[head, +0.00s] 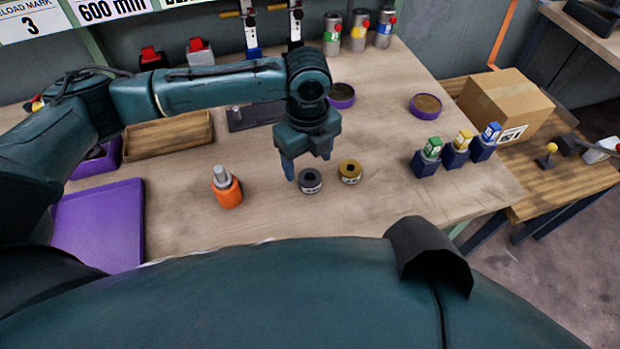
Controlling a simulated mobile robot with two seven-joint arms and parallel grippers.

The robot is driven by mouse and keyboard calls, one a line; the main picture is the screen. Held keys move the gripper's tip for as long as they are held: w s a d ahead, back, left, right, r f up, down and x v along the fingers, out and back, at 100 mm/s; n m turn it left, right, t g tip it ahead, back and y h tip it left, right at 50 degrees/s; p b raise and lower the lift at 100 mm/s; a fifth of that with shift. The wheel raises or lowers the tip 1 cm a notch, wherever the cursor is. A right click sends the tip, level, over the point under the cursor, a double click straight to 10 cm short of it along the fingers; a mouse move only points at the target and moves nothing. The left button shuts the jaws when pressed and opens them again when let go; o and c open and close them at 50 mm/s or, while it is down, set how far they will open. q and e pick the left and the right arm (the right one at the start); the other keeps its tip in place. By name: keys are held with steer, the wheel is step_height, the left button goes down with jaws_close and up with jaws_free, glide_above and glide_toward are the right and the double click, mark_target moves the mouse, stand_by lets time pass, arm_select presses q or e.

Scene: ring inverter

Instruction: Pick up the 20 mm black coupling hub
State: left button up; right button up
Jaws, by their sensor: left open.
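A dark grey-black ring-shaped coupling hub (310,183) with a pale label on its side stands on the wooden bench, its hole facing up. A brass-coloured hub (350,173) of similar shape stands just to its right. My left gripper (307,166) points down at the black hub, with one blue fingertip at the hub's left and the other finger behind it. The jaws are open and hold nothing. I cannot tell the exact height of the fingertips above the bench. My right gripper is not in view.
An orange cylinder with a grey post (228,191) stands left of the hubs. Several dark blocks with coloured tops (456,155) stand right. Purple round dishes (426,106) lie behind. A purple tray (98,225) and wooden tray (168,132) are left. Bench in front of the hubs is clear.

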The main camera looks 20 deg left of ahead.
mark_target(310, 175)
arm_select(q)
steer(key=shift+d+f, duration=0.2)
steer(key=shift+f, duration=2.45)
steer(key=shift+c, duration=0.6)
steer(key=c, duration=1.1)
